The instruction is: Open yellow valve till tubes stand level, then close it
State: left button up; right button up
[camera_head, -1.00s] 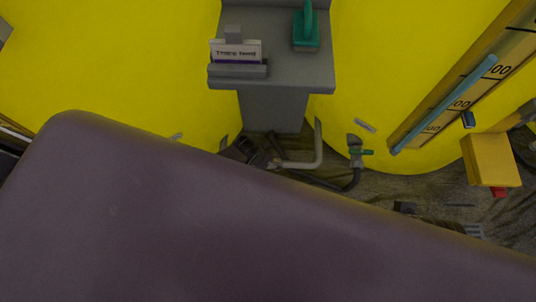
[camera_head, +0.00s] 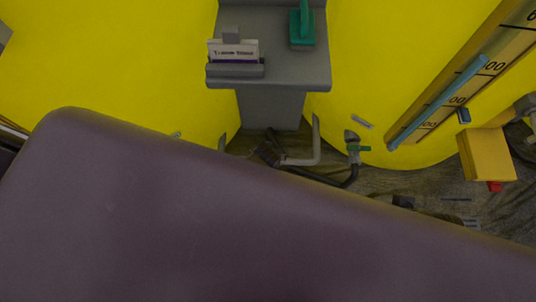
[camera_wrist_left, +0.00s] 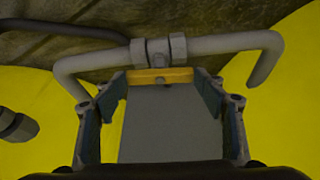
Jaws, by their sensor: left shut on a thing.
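In the left wrist view, a yellow valve handle (camera_wrist_left: 160,76) spans the gap between the fingertips of my left gripper (camera_wrist_left: 160,82), which is shut on it. The handle lies just below a grey pipe fitting (camera_wrist_left: 158,51), across the view. In the head view, one sight tube with a blue column (camera_head: 437,103) runs slanted beside a marked scale on the right tank (camera_head: 375,50). A second tube cannot be made out. The yellow valve is not visible in the head view, where a large dark arm part covers the lower half. My right gripper is out of view.
A grey stand (camera_head: 285,70) between the two yellow tanks carries a label card (camera_head: 233,49) and a green object (camera_head: 302,28). A yellow box (camera_head: 487,155) with a red part is at the right.

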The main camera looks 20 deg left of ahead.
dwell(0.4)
pick_arm(q)
jog(key=o, duration=1.2)
jog(key=shift+c, duration=0.2)
jog(key=v, duration=1.2)
jog(key=shift+w, duration=0.1)
